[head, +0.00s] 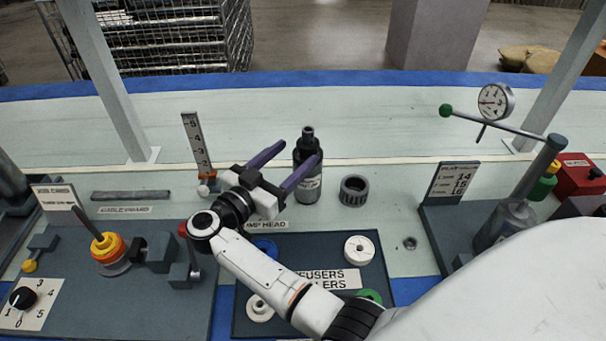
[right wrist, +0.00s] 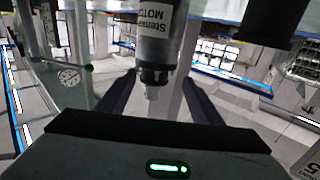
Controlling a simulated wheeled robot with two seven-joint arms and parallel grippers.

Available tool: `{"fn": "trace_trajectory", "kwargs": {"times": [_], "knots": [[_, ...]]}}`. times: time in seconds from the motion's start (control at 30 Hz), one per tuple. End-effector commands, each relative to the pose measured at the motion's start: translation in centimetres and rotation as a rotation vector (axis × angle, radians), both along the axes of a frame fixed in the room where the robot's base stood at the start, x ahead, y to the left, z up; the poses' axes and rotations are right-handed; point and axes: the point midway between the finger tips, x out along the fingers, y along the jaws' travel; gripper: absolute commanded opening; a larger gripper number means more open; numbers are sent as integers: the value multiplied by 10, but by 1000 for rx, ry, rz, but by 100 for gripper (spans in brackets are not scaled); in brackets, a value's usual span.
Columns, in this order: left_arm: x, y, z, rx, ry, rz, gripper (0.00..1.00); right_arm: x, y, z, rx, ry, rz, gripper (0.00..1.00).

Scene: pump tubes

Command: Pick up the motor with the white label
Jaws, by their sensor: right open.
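The motor with the white label (head: 308,172) is a dark, bottle-like cylinder with a narrow top, standing upright behind the pump head sign. My right gripper (head: 301,150) is open, its two purple fingers pointing at the motor. My left gripper is out of view.
A dark ribbed ring (head: 354,190) stands right of the motor. A ruler stand (head: 196,145) is to the left. A dark diffuser tray (head: 385,262) lies in front, below my arm. A dial gauge stand (head: 520,200) is at right. The pale table behind the motor is clear.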

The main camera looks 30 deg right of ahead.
Motion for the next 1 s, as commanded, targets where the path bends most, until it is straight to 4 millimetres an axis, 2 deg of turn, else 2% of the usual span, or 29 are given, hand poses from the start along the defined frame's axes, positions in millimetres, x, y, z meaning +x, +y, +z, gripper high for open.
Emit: {"fn": "trace_trajectory", "kwargs": {"times": [0.13, 0.37, 0.63, 0.77, 0.97, 1.0], "knots": [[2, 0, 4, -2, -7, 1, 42, 8, -24, 2, -4, -1, -2, 60], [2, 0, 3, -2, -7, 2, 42, 13, -41, 3, -2, -2, -1, 60], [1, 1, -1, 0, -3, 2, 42, 20, -80, 5, -4, -1, -1, 60], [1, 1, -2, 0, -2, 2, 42, 23, -87, 4, -2, -1, -1, 60], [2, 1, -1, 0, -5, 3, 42, 23, -88, 4, 0, 0, 0, 60], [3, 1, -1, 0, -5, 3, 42, 23, -88, 4, 0, 0, 0, 57]]}}
